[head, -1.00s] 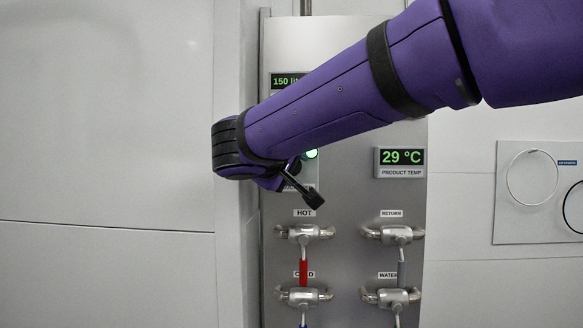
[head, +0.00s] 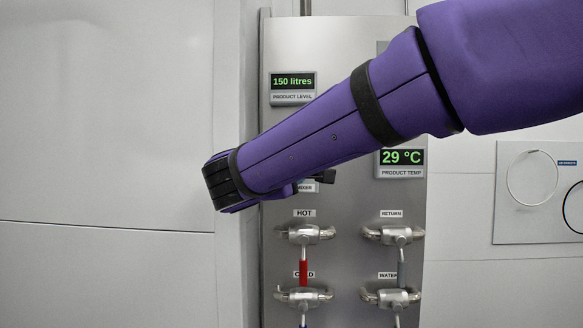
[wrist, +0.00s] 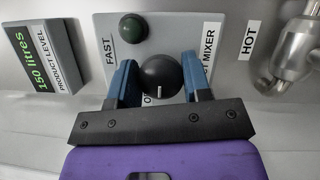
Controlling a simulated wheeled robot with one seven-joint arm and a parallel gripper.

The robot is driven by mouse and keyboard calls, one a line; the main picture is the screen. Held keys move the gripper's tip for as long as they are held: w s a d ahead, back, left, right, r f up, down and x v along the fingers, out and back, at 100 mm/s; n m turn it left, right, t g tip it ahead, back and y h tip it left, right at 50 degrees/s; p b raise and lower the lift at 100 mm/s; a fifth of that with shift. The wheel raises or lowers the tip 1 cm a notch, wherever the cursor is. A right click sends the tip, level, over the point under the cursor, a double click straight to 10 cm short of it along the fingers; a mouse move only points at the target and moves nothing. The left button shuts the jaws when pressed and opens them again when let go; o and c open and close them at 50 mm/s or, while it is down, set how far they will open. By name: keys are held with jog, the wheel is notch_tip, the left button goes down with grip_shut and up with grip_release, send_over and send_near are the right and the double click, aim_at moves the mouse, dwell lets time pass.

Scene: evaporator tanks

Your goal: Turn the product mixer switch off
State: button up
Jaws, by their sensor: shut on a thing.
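The product mixer switch is a round black knob (wrist: 160,76) on a grey plate (wrist: 103,30) in the wrist view. My gripper (wrist: 157,62) is shut on it, with one blue finger on each side. A short white mark on the knob points down in the wrist view, toward a label starting with "O" that is partly hidden. "FAST" and "CT MIXER" show on the plate. In the head view my arm covers the knob, and only a bit of the "MIXER" label (head: 306,188) shows.
A product level display (head: 293,83) reads 150 litres and a temperature display (head: 402,158) reads 29 °C. Below are pipe valves, including the hot valve (head: 304,234) and the return valve (head: 395,234). The wall at left is bare.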

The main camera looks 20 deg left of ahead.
jog(key=shift+f, duration=0.1)
dwell(0.3)
jog(key=o, duration=0.6)
jog(key=shift+s, duration=0.1)
jog(key=s, duration=0.3)
jog(key=s+a, duration=0.1)
jog(key=s, duration=0.6)
jog(key=shift+s+a+f, duration=0.3)
jog(key=shift+f, duration=0.1)
